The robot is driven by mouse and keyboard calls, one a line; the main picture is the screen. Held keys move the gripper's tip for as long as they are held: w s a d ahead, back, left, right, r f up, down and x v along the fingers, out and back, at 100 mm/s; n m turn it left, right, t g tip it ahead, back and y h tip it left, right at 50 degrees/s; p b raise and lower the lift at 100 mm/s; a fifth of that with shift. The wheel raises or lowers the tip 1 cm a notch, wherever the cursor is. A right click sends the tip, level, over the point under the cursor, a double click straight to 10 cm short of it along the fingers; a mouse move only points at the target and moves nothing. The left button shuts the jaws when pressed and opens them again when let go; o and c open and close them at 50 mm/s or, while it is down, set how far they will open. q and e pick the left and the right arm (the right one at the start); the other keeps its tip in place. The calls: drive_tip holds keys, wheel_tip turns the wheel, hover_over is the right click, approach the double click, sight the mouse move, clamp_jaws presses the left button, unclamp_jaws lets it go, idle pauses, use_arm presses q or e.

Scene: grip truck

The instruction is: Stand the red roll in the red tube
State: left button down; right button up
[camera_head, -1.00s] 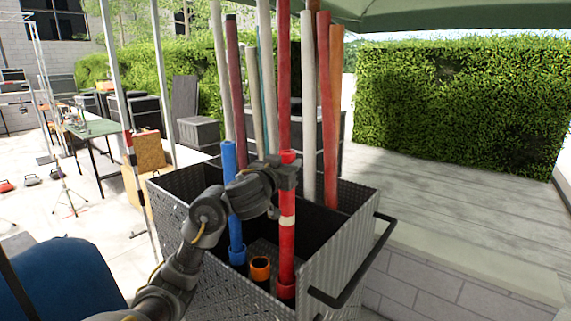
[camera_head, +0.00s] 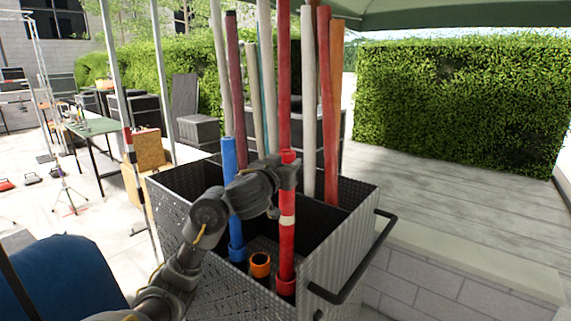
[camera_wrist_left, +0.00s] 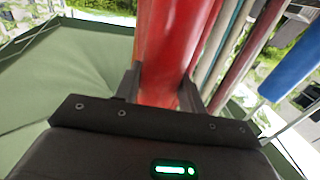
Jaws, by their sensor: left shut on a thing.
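The red roll (camera_head: 287,240), with a pale band, stands nearly upright in the front part of the metal truck. My left gripper (camera_head: 287,174) is shut on it near its upper end; the left wrist view also shows the red roll (camera_wrist_left: 168,50) between the fingers. The roll's lower end meets the red tube (camera_head: 286,287) and looks to be inside its mouth; how deep is hidden. My right gripper is not in view.
A blue roll (camera_head: 229,170) stands in a blue tube (camera_head: 237,253) to the left. An orange tube (camera_head: 260,264) between them looks empty. Several long rolls stand behind, in the truck's rear part. The truck (camera_head: 335,250) has a black handle (camera_head: 358,275) on its right side.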

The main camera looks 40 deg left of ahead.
use_arm(q)
drive_tip(key=shift+f, duration=0.2)
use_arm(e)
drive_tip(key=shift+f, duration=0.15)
use_arm(q)
drive_tip(key=c, duration=0.7)
unclamp_jaws()
drive_tip(key=shift+c, duration=0.2)
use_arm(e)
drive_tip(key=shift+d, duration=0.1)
